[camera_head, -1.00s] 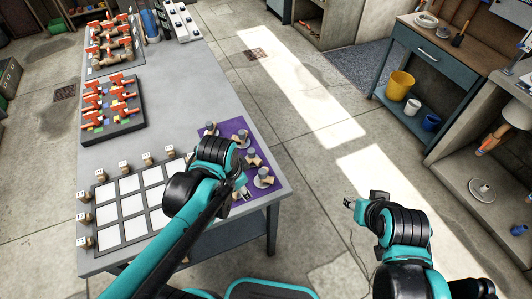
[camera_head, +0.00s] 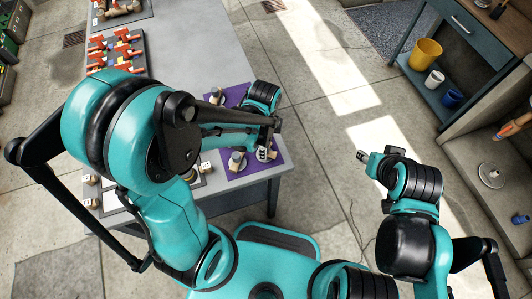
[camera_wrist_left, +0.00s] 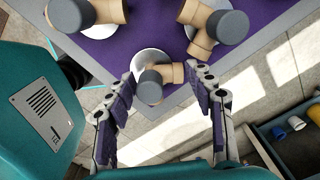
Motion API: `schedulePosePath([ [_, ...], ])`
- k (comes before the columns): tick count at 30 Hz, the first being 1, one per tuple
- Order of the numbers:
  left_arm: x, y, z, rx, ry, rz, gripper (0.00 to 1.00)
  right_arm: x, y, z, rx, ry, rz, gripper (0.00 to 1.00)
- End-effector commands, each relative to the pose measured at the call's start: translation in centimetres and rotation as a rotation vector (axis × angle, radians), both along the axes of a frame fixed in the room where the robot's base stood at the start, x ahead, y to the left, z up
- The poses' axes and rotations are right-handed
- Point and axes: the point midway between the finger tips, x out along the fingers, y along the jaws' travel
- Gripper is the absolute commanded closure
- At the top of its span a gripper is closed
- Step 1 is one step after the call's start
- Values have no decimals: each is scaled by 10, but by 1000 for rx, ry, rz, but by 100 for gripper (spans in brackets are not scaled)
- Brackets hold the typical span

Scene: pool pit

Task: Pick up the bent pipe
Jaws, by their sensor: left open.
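Several bent pipes, tan elbows with dark grey ends, stand on white discs on a purple mat (camera_head: 231,174) at the table's front right corner. In the left wrist view, one bent pipe (camera_wrist_left: 157,78) lies beyond and between the fingertips of my left gripper (camera_wrist_left: 165,85), which is open and empty. I cannot tell whether the fingers touch it. Two more bent pipes (camera_wrist_left: 214,28) and (camera_wrist_left: 88,12) stand farther back. In the head view, my left arm hides part of the mat, and my left gripper (camera_head: 265,153) is over its right side. My right gripper (camera_head: 363,157) hangs over the floor; its finger gap is unclear.
A black tray (camera_head: 139,67) with red-handled valves lies farther back on the grey table (camera_head: 195,50). My left arm covers most of the white-squared board at the left. A workbench (camera_head: 445,70) with a yellow bucket (camera_head: 425,53) stands at the right. The floor between is clear.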

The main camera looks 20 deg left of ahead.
Motion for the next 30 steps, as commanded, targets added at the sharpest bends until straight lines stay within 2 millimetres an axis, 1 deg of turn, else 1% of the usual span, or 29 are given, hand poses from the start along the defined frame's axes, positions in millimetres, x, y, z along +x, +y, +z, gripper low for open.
schedulePosePath([
  [1, 0, 0, -5, 0, 0, 0, 46, 0, 0, -3, 0, 0, 0, 60],
  [2, 0, 0, -6, 0, -1, 0, 46, 0, 0, -3, 0, 0, 0, 60],
  [8, 0, 0, -5, 0, -1, 1, 46, 0, 0, -2, 0, 0, 0, 60],
  [9, 0, 0, -5, 0, -1, 1, 49, 0, 0, -1, 0, 0, 0, 60],
  [11, 0, 0, -5, 0, -1, 1, 65, 0, 0, -1, 0, 0, 0, 60],
  [12, 0, 0, -5, 0, -1, 1, 75, 0, 0, -1, 0, 0, 0, 60],
  [14, 0, 0, -5, 0, -1, 1, 91, 0, 0, -1, 0, 0, 0, 60],
  [15, 0, 0, -5, 0, -1, 1, 94, 0, 0, -1, 0, 0, 0, 60],
  [25, 0, 0, -2, 0, -1, 1, 94, 0, 0, 0, 0, 0, 0, 60],
  [28, 0, 0, 6, 0, -1, 1, 94, 0, 0, 4, 0, 0, 0, 60],
  [30, 0, 0, 15, 0, -1, 1, 94, 0, 0, 9, 0, 0, 0, 60],
])
